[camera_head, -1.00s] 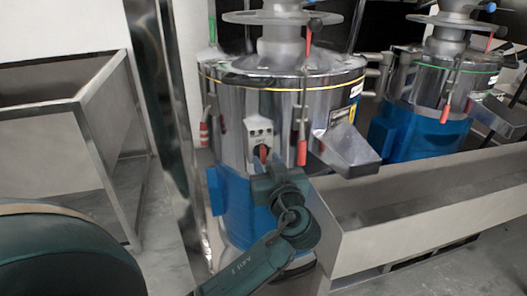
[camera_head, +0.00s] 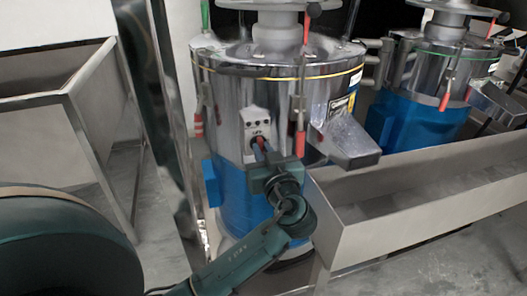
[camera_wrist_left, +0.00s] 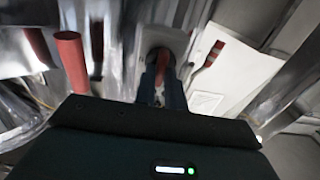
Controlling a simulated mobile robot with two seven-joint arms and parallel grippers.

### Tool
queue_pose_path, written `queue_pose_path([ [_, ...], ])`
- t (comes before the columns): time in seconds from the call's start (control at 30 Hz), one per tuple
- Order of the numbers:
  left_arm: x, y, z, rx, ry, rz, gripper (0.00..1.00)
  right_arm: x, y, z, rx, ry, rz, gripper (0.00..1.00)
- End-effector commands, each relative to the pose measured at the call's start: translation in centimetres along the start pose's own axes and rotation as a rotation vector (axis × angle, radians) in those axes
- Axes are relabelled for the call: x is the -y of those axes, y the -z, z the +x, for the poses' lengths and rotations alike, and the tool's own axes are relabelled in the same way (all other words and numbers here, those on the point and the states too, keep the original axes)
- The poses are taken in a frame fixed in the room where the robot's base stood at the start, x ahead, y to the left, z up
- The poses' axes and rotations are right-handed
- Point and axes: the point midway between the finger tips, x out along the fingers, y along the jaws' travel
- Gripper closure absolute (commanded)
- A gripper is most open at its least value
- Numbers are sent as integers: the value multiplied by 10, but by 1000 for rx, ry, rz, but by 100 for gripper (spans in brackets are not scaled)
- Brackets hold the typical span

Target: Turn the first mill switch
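The first mill (camera_head: 285,95) is a shiny steel drum on a blue base, in the middle of the head view. On its front is a light switch plate (camera_head: 254,120) with a red switch knob, which shows in the left wrist view (camera_wrist_left: 160,60). My left gripper (camera_head: 262,148) is at the switch, its narrow fingers pointing at the plate. In the left wrist view the fingers (camera_wrist_left: 160,80) are close together, with the red knob between or just beyond their tips. Whether they grip it is unclear. My right gripper is not in view.
Red-handled levers (camera_head: 300,140) hang beside the switch, and a metal spout (camera_head: 343,140) juts out at right. A long metal trough (camera_head: 420,200) stands at the right front. A second mill (camera_head: 430,95) stands behind it. A metal bin (camera_head: 60,110) is at left.

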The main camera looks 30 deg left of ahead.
Motion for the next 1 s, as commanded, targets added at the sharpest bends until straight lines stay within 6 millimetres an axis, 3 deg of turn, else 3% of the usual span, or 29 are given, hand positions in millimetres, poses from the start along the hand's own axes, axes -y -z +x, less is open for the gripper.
queue_pose_path([
  [0.13, 0, 0, 0, 0, 0, 0, 100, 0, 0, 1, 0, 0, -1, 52],
  [0.57, 0, 1, 0, 1, 1, 35, 100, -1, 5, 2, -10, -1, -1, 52],
  [1.0, -1, 3, 0, 2, 2, 345, 100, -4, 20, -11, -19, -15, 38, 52],
])
